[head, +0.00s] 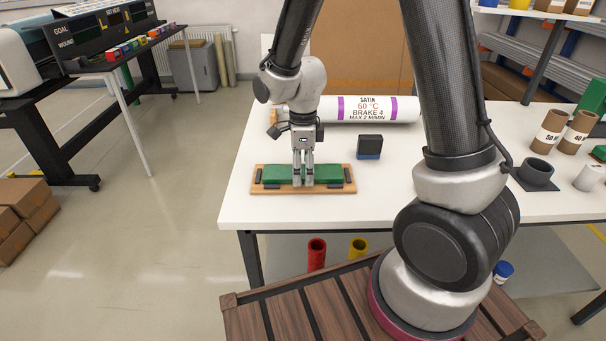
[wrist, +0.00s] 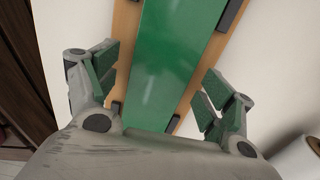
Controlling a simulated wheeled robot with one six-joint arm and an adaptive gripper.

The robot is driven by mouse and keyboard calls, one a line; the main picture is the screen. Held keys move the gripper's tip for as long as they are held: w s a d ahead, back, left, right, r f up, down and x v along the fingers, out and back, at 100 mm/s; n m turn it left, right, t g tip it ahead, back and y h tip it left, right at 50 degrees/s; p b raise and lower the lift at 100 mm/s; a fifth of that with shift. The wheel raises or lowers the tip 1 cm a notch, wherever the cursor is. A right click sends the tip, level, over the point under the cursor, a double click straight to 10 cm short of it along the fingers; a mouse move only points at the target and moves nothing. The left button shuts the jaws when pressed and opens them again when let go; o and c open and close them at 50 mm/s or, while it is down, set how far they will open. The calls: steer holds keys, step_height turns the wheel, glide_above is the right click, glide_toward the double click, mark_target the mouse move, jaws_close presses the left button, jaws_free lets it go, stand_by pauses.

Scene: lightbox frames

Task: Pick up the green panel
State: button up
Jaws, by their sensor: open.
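The green panel (head: 328,174) lies flat on a wooden board (head: 303,190) near the front left of the white table. Dark blocks sit on the board around the panel. In the wrist view the panel (wrist: 178,60) runs up the middle, glossy and green, with the tan board showing at both sides. My gripper (head: 303,183) points down over the panel's middle. In the wrist view my gripper (wrist: 158,85) is open, with one green-padded finger on each side of the panel. I see gaps between pads and panel edges; whether the fingertips touch the board I cannot tell.
A white roll (head: 375,109) with purple bands lies behind the board. A dark block with a blue base (head: 369,147) stands to the right. Cardboard tubes (head: 549,131) and a dark ring holder (head: 536,172) are at the far right. The table front edge is close to the board.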

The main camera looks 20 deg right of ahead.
steer(key=c, duration=1.2)
steer(key=shift+r, duration=0.1)
